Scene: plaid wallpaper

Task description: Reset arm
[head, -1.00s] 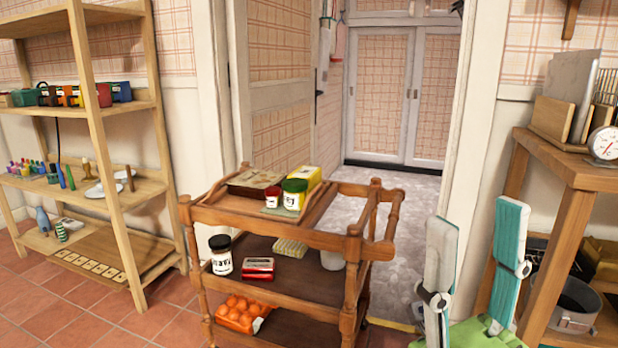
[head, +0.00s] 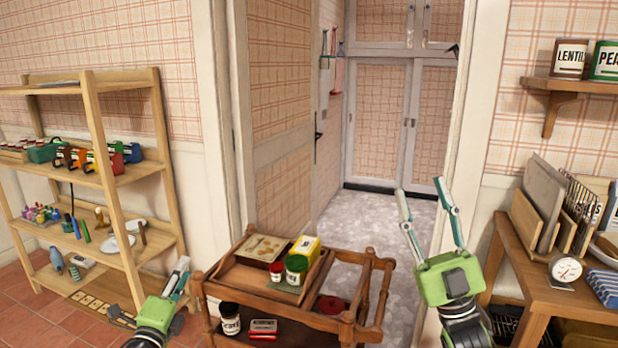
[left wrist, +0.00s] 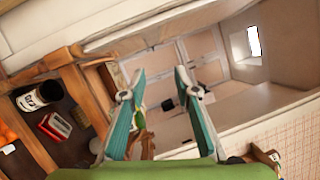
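My left gripper (head: 148,292) is low at the left in the head view, in front of the wooden shelf. In the left wrist view its two teal and grey fingers (left wrist: 157,85) stand apart with nothing between them. My right gripper (head: 425,190) points up at the right in the head view, in front of the doorway and to the right of the wooden cart. Its fingers are spread and empty. Its green body and dark wrist show below.
A wooden cart (head: 270,318) with jars and boxes stands between my grippers. An open shelf (head: 125,177) with small tools is at the left. A wooden table (head: 545,296) with boards and a dial scale (head: 565,270) is at the right. The doorway floor (head: 370,215) looks clear.

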